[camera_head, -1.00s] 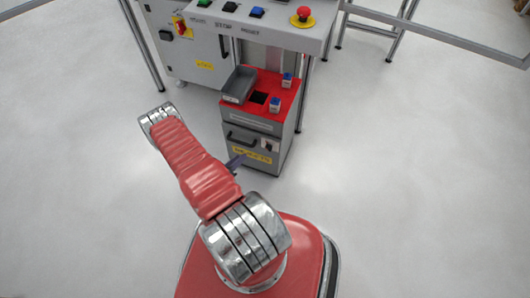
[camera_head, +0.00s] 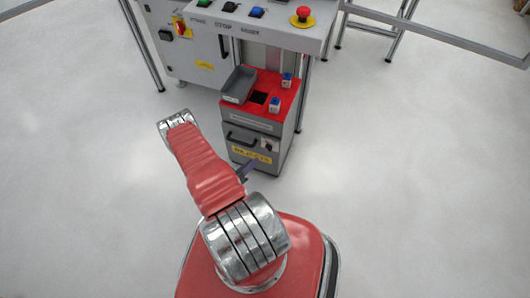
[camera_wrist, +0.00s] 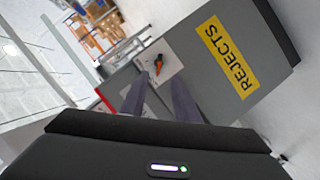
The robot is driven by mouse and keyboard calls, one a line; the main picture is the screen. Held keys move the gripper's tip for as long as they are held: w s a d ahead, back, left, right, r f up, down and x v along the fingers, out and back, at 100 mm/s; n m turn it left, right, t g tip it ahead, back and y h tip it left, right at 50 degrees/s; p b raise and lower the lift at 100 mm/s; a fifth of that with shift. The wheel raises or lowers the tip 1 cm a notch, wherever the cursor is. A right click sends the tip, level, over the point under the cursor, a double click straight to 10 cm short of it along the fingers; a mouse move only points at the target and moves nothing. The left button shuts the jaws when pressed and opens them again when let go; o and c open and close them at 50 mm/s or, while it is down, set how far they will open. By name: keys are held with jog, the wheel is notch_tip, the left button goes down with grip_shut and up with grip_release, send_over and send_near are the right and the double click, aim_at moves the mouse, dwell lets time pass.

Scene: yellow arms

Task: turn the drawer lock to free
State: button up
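The grey drawer cabinet (camera_head: 285,150) stands on the floor with a dark handle and a yellow REJECTS label (camera_head: 251,156) on its front. The drawer lock (camera_head: 268,146) is at the right of the drawer front, small in the head view. In the wrist view the lock (camera_wrist: 158,64) is an orange and black knob on a pale plate, beside the REJECTS label (camera_wrist: 228,55). My gripper (camera_wrist: 161,78) is open and empty, its two fingers pointing towards the lock, with the knob seen between their tips. In the head view my arm hides most of the gripper.
On the cabinet's red top (camera_head: 289,94) are a grey tray (camera_head: 239,84), a dark opening and two small blue and white items. A grey control bench (camera_head: 275,30) with a red emergency button (camera_head: 301,17) stands behind. The floor around is clear.

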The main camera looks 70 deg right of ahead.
aim_at(269, 147)
jog(key=x, duration=1.1)
jog(key=shift+d, duration=0.3)
jog(key=shift+f, duration=0.15)
